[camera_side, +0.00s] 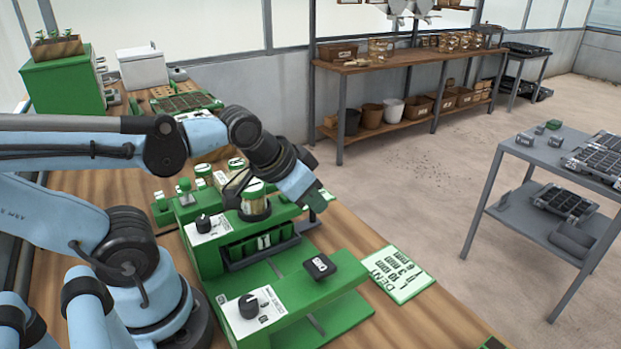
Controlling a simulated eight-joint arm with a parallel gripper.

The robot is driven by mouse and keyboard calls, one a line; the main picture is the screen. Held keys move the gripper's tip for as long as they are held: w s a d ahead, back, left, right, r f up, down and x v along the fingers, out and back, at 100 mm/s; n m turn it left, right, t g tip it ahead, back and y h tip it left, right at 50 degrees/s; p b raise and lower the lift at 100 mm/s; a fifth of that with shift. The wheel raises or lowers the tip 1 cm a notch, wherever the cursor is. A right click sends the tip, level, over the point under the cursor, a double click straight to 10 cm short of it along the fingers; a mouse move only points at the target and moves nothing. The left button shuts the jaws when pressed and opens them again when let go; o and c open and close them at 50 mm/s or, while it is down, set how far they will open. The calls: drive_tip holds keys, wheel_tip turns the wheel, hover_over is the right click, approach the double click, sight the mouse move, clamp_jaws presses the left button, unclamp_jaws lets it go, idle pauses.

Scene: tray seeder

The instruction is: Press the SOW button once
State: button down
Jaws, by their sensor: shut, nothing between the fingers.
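The green seeder (300,290) stands on the wooden bench in front of my arm. A black block-shaped button (320,268) with a small white label sits on top of its front green bar; the label is too small to read, so I cannot be sure it says SOW. My gripper (314,197) is at the end of the blue and black arm, above and behind this button and clear of it. Its fingers are shut and empty, and small in this view.
Black knobs (203,224) and (248,305) sit on white panels at the seeder's left. A green-edged card (395,272) lies on the bench to the right. A grey side table (560,165) with trays stands apart at the right. The space above the black button is clear.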

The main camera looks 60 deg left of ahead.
idle(0.6)
wheel_tip(320, 180, up, 8)
drive_tip(key=n+t+h, duration=0.2)
drive_tip(key=n+h, duration=0.1)
drive_tip(key=n, duration=0.2)
hover_over(281, 196)
drive_tip(key=shift+f, duration=4.35)
drive_tip(key=shift+f, duration=0.1)
drive_tip(key=shift+f, duration=0.35)
drive_tip(key=shift+f, duration=0.1)
